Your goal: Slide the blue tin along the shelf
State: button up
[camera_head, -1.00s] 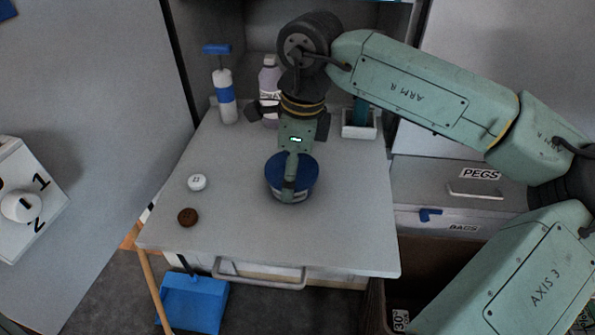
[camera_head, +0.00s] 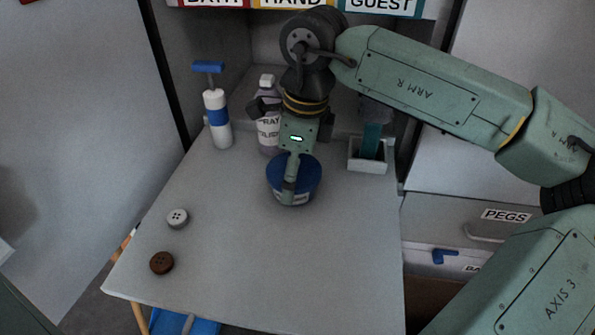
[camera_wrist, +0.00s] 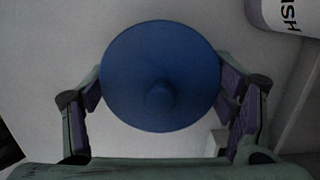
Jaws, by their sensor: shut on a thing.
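The blue tin (camera_head: 307,174) stands upright on the pale grey shelf (camera_head: 240,260), toward its back half. It is round, with a blue lid and a paler label band low on its side. My gripper (camera_head: 290,184) reaches down over the tin from behind and is shut on it. In the wrist view the round blue lid with its small knob (camera_wrist: 160,76) fills the middle, with one purple-padded finger on each side of the tin. The finger contact on the tin's far side is hidden in the head view.
Behind the tin stand a white pump bottle with a blue band (camera_head: 217,118), a purple spray bottle (camera_head: 268,128) and a white holder (camera_head: 367,157) with a teal item. A grey button (camera_head: 177,218) and a brown button (camera_head: 162,263) lie at the left. The shelf's front is clear.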

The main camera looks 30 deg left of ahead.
jog(key=shift+w, duration=0.1)
jog(key=o, duration=1.3)
jog(key=shift+a, duration=0.1)
jog(key=shift+o, duration=0.2)
jog(key=shift+w, duration=0.1)
jog(key=shift+d+r, duration=0.15)
jog(key=shift+r, duration=1.85)
jog(key=shift+d+r, duration=0.15)
jog(key=shift+r, duration=1.8)
